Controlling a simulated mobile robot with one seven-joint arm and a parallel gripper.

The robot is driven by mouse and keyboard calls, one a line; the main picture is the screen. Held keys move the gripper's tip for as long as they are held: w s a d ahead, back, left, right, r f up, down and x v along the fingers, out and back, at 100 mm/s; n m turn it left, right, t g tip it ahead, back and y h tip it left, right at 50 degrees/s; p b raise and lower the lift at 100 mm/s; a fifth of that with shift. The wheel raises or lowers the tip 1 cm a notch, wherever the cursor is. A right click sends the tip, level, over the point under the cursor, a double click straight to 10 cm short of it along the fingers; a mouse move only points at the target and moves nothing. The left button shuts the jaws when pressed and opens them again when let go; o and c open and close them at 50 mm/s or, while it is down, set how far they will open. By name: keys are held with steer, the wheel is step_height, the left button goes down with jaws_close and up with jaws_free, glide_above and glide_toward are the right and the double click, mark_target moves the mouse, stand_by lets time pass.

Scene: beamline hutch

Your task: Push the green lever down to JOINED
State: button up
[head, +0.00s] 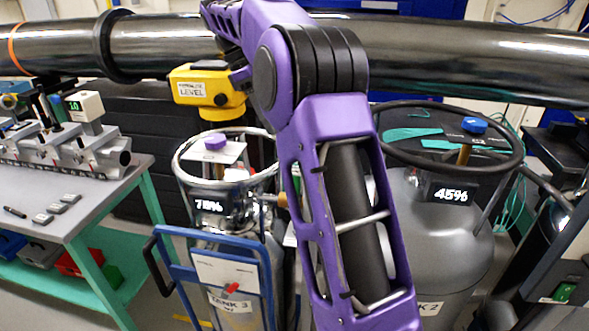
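I cannot make out the green lever or a JOINED marking for sure. A small green part (563,292) shows on a dark-faced unit at the right edge, above a small label too small to read. I cannot tell whether it is the lever. My purple arm rises through the middle and bends at the top toward the upper left. My gripper's fingers are not visible. A yellow instrument labelled LEVEL (205,90) shows beside a small purple part of the arm; I cannot tell whether they touch.
A tank showing 75% (209,205) stands on a blue cart (163,232). A grey tank showing 45% (432,215) stands right of my arm. A large dark pipe (450,52) crosses behind. A grey bench (85,205) with instruments is at left.

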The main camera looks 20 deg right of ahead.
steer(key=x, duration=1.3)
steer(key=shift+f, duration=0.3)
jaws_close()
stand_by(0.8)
